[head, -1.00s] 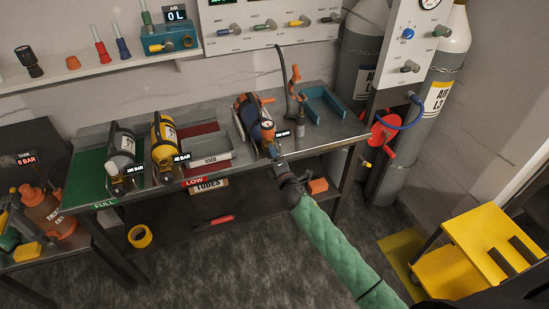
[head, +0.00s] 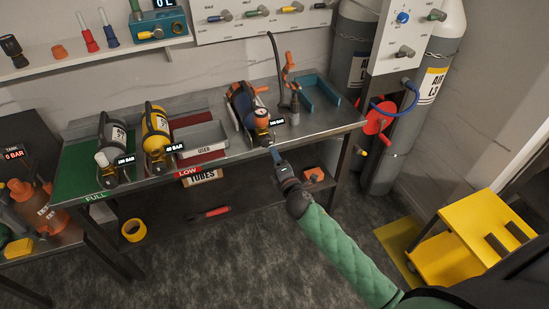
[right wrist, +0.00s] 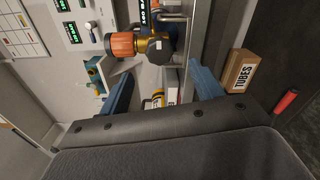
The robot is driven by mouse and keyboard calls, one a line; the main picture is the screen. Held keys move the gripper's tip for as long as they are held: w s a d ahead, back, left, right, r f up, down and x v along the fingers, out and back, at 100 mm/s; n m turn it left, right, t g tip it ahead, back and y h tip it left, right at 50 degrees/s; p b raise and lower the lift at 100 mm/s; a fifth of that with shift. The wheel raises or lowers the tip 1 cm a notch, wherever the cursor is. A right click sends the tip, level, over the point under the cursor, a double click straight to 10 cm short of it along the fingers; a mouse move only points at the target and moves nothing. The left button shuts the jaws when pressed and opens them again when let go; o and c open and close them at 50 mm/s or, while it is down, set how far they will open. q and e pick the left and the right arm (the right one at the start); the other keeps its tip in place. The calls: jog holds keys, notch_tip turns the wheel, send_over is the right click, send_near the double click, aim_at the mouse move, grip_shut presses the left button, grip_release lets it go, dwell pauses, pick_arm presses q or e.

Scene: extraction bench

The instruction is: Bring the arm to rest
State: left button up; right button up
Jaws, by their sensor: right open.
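My right arm reaches in from the lower right in a green quilted sleeve. My left gripper is not in view.
The steel bench (head: 225,158) holds a grey cylinder (head: 117,138), a yellow cylinder (head: 154,126) and a grey tray (head: 203,140). A TUBES box (head: 203,177) is on the lower shelf. A yellow cart (head: 480,230) stands at the right. The floor before the bench is open.

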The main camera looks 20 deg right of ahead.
dwell(0.6)
jog(key=s+d+f+m+g+h, duration=0.1)
jog(key=d+f+m+g+h, duration=0.15)
jog(key=f+m, duration=0.35)
jog(key=s+d+f+m+g+h, duration=0.1)
jog(key=d+f+m+g, duration=0.15)
jog(key=f+m, duration=0.35)
jog(key=s+a+f+m+g+y, duration=0.15)
jog(key=s+f+m+g, duration=0.45)
jog(key=f, duration=0.6)
jog(key=s+a+f+g, duration=0.2)
jog(key=s+f, duration=0.4)
jog(key=s, duration=0.5)
jog(key=s+a+f+g+y, duration=0.1)
jog(key=s+a+f+g, duration=0.1)
jog(key=s+a+f, duration=0.2)
jog(key=s+a+f+g+y, duration=0.1)
jog(key=s+a+f, duration=0.2)
jog(key=s+f, duration=0.7)
jog(key=s, duration=0.9)
jog(key=shift+a+m+g, duration=0.35)
jog(key=shift+m+g, duration=0.05)
